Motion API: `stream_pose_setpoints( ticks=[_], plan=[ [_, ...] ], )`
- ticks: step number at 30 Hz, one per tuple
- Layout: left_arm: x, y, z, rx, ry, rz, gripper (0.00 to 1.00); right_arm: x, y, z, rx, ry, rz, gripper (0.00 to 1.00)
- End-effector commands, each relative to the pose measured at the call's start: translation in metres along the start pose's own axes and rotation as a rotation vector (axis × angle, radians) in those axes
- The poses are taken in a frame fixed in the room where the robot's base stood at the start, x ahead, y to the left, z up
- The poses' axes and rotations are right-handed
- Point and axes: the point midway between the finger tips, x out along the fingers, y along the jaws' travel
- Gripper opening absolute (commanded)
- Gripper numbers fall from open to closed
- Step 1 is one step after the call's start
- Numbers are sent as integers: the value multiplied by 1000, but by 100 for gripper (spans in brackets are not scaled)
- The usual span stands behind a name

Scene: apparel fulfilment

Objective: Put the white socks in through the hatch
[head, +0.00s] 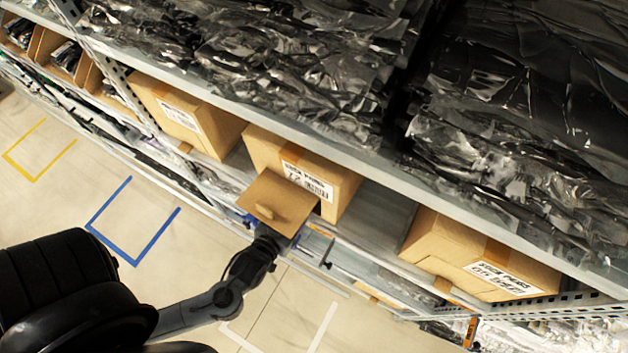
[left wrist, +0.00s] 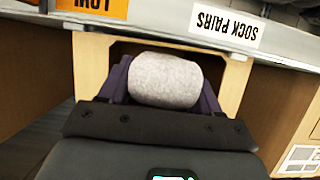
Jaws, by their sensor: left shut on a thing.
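In the head view a cardboard box (head: 325,193) with a printed white label sits on the shelf, and its hatch flap (head: 278,203) sticks out over my left gripper (head: 283,238). In the left wrist view my left gripper (left wrist: 164,85) is shut on a rolled pair of pale, light grey-looking socks (left wrist: 165,80). The socks are in front of the hatch opening, inside the outline of its pale frame (left wrist: 91,65); how deep they are, I cannot tell. In the head view the flap hides the socks. My right gripper is in neither view.
Other cardboard boxes stand left (head: 190,118) and right (head: 480,262) on the same shelf. Dark plastic-wrapped garments (head: 290,70) fill the shelf above. A shelf edge with a "SOCK PAIRS" label (left wrist: 225,25) and an orange label (left wrist: 93,7) runs beyond the hatch. The floor is open at left.

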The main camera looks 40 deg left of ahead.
Motion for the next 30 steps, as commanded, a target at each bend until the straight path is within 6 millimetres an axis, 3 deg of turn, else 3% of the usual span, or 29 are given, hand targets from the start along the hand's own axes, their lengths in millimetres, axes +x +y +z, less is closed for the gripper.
stream_pose_setpoints(
  ticks=[3, 9, 19, 26, 30],
  plan=[
    [28, 1, -15, 2, 5, 1, 33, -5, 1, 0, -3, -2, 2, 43],
    [60, 1, -27, 2, 2, 1, 33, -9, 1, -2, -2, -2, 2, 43],
    [82, 1, -35, 1, 2, 1, 33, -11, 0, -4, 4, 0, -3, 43],
    [110, 0, -47, 1, 2, 0, 33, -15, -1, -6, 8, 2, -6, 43],
    [112, 0, -41, 2, -1, 1, 33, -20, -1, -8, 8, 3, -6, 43]
  ],
)
